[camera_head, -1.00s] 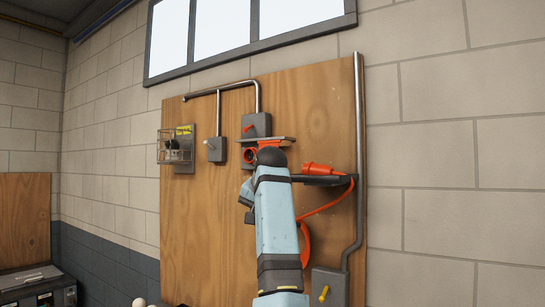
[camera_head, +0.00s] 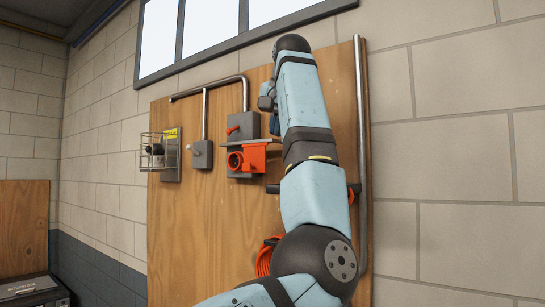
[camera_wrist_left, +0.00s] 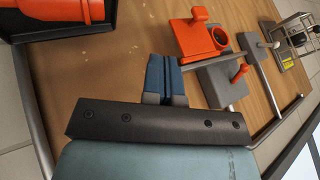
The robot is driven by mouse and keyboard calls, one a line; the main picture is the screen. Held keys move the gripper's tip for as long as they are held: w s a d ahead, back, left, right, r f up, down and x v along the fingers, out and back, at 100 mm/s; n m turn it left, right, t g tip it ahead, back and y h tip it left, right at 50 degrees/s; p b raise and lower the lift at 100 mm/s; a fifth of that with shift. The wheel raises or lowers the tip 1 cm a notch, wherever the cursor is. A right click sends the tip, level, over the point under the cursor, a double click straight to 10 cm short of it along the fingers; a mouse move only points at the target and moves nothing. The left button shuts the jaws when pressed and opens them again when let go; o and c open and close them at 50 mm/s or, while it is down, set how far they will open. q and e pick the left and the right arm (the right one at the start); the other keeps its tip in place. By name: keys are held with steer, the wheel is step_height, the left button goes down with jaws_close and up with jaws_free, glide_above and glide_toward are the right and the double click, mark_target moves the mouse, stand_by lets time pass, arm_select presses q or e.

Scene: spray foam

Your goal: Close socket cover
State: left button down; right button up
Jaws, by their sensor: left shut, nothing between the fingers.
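The orange socket (camera_head: 235,160) is mounted on the wooden board in the head view. Its round opening shows at the left. The squarish orange cover (camera_head: 255,158) stands open to the right of the opening. In the left wrist view the cover (camera_wrist_left: 193,39) has a small tab and the round opening (camera_wrist_left: 219,38) is uncovered beside it. My left gripper (camera_head: 274,124) is just above and to the right of the socket, apart from the cover. Its blue fingers (camera_wrist_left: 164,76) are shut and empty. My right gripper is not in view.
A grey switch box (camera_head: 243,126) with a red lever sits directly above the socket. A smaller switch (camera_head: 202,154) and a caged lamp (camera_head: 158,152) are to the left. An orange plug (camera_wrist_left: 60,16) rests on a dark holder. A vertical pipe (camera_head: 362,150) edges the board.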

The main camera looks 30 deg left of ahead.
mark_target(257, 160)
arm_select(q)
steer(key=w+a+f+p, duration=0.1)
steer(key=a+f, duration=0.1)
steer(key=w+a+f+p, duration=0.1)
steer(key=a+f, duration=0.1)
steer(key=w+a+f+p, duration=0.1)
steer(key=a+f, duration=0.2)
steer(key=shift+a+f, duration=0.1)
steer(key=shift+s+a, duration=0.1)
steer(key=shift+a, duration=0.25)
steer(key=shift+a+f+p, duration=0.1)
steer(key=shift+a+p, duration=0.1)
steer(key=shift+p, duration=0.1)
steer(key=shift+w+f, duration=0.1)
steer(key=shift+w, duration=0.15)
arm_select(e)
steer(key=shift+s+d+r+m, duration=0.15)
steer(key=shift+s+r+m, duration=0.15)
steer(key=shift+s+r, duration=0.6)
arm_select(q)
steer(key=shift+w, duration=0.1)
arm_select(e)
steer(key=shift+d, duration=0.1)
